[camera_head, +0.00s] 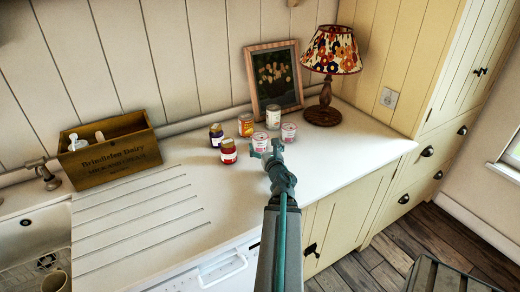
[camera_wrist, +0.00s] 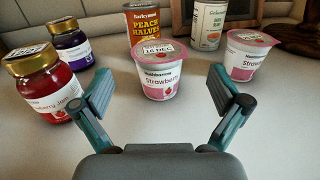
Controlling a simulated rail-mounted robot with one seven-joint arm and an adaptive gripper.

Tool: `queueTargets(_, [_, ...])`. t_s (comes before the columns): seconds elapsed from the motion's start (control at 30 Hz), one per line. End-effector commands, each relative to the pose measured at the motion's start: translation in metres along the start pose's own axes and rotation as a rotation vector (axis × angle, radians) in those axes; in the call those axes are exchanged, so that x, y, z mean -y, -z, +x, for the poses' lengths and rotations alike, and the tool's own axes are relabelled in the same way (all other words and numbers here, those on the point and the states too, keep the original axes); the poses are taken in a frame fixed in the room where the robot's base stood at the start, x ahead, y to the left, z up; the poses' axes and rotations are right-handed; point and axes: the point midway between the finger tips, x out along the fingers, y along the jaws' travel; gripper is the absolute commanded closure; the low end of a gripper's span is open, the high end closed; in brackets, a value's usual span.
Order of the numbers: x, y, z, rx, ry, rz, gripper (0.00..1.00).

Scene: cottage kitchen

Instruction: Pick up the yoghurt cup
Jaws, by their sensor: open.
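A white and pink strawberry yoghurt cup (camera_wrist: 158,72) stands upright on the counter in the middle of the wrist view, straight ahead of my gripper (camera_wrist: 162,95). My gripper is open and empty, its two teal fingers spread on either side of the cup's lower front, apart from it. In the head view this cup (camera_head: 260,142) shows just beyond my gripper (camera_head: 268,152), partly covered by it. A second, similar yoghurt cup (camera_wrist: 246,56) stands to the right and also shows in the head view (camera_head: 289,132).
A red jam jar (camera_wrist: 42,86) and a purple-labelled jar (camera_wrist: 70,44) stand at left. A peach tin (camera_wrist: 148,20) and a pale tin (camera_wrist: 209,24) stand behind. A framed picture (camera_head: 273,76), lamp (camera_head: 323,107) and wooden crate (camera_head: 110,153) are farther off. The front counter (camera_head: 200,215) is clear.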

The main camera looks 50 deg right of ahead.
Motion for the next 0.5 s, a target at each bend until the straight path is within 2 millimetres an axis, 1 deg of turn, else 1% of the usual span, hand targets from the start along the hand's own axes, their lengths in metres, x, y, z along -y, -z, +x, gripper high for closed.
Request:
queueTargets(0.03, [0.0,0.003,0.002,0.002,0.001,-0.001,0.02])
queueTargets(0.3, [0.0,-0.002,0.008,0.002,0.002,0.0,0.02])
queueTargets(0.37, [0.0,-0.003,0.013,0.001,0.001,0.0,0.02])
queueTargets(0.5, [-0.001,-0.005,0.032,0.001,0.001,0.001,0.02])
